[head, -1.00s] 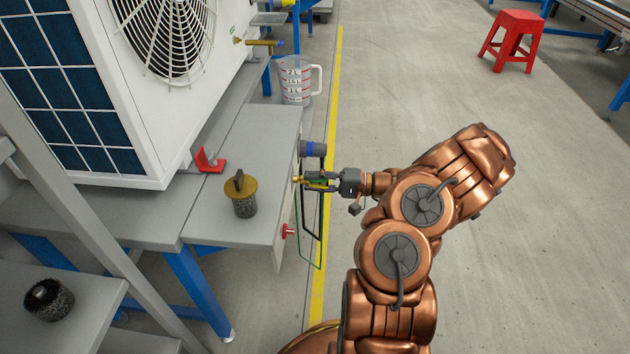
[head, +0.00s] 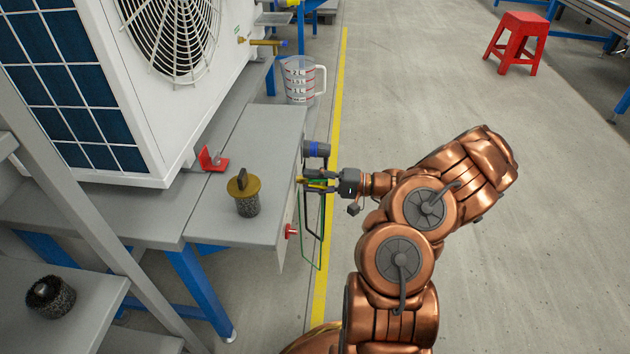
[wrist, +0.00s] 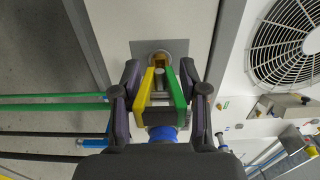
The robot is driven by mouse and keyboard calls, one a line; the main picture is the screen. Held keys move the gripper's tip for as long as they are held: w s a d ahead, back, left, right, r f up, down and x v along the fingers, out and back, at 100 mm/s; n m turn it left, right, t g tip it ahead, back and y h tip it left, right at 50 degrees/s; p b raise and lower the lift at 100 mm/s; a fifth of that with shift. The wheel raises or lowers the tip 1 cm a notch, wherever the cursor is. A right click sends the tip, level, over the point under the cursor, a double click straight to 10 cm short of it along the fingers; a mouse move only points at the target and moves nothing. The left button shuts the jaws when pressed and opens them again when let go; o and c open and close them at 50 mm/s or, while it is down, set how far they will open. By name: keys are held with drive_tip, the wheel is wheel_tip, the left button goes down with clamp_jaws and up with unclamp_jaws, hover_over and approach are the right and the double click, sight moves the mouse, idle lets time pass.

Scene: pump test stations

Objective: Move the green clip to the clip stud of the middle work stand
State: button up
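The green clip (wrist: 176,92), with one green side and one yellow side, sits between the fingers of my gripper (wrist: 160,90). The fingers press it from both sides. Its jaws point at a round brass-coloured fitting (wrist: 160,58) on the side of the grey stand; a short metal pin shows between them. I cannot tell whether they touch it. In the head view, my gripper (head: 318,182) is at the right side of the grey work stand (head: 262,150), just below its top edge. The clip (head: 312,183) is small and partly hidden there by the fingers.
A measuring jug (head: 299,80) stands behind. The floor to the right is clear up to a red stool (head: 516,42).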

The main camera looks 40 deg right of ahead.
drive_tip(key=shift+o, duration=1.3)
drive_tip(key=shift+d, duration=0.1)
drive_tip(key=v, duration=1.2)
